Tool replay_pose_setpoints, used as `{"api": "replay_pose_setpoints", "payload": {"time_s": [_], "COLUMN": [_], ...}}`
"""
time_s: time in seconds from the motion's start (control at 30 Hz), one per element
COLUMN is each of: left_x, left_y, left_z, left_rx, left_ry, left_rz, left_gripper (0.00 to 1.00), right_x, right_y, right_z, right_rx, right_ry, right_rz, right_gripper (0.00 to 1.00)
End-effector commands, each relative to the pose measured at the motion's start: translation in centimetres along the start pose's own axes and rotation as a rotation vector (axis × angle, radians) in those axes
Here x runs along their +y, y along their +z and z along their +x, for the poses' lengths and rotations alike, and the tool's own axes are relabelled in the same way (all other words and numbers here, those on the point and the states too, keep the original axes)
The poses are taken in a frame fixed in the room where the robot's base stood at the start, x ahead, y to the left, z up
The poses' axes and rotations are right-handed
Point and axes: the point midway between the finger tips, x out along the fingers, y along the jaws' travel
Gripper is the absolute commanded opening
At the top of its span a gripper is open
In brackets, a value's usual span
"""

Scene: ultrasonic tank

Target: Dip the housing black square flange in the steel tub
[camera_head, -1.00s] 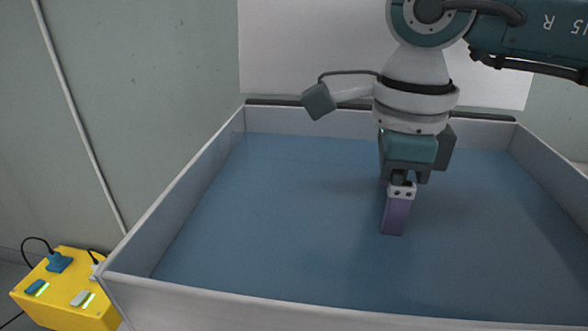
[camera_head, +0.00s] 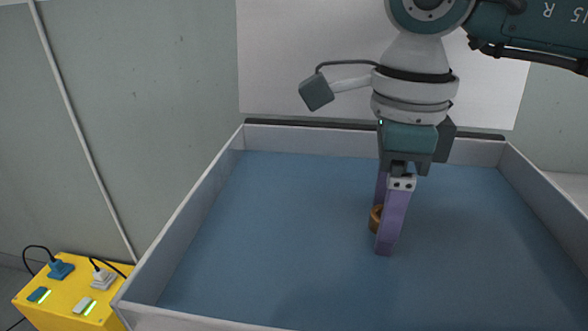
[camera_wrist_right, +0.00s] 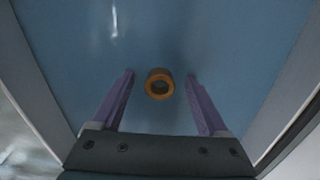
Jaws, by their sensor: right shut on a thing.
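The steel tub (camera_head: 190,225) has pale grey walls and blue, water-like contents. My right gripper (camera_head: 384,250) points down into the tub near its middle, its purple fingers long and upright. It is shut on an orange-brown ring-shaped part (camera_head: 375,219), which is partly hidden behind the front finger. In the right wrist view the part (camera_wrist_right: 160,84) is round with a dark centre and sits between the fingertips of the right gripper (camera_wrist_right: 161,76). I see no black square flange on it. My left gripper is out of view.
A yellow box (camera_head: 62,312) with plugs, cables and lit switches stands outside the tub at lower left. A white panel (camera_head: 300,60) is behind the tub. The tub's walls surround the gripper, with open blue area to its left and right.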

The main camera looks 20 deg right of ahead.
Motion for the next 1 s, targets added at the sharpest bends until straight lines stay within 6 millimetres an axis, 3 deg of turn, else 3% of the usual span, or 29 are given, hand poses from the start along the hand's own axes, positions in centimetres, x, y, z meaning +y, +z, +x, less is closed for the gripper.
{"api": "replay_pose_setpoints", "payload": {"time_s": [1.0], "left_x": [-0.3], "left_y": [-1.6], "left_z": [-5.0], "left_rx": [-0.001], "left_ry": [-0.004], "left_rz": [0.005], "left_gripper": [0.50], "right_x": [0.0], "right_y": [0.0], "right_z": [-7.0], "right_rx": [-0.002], "right_ry": [-0.001], "right_rz": [0.000], "right_gripper": [0.10]}}
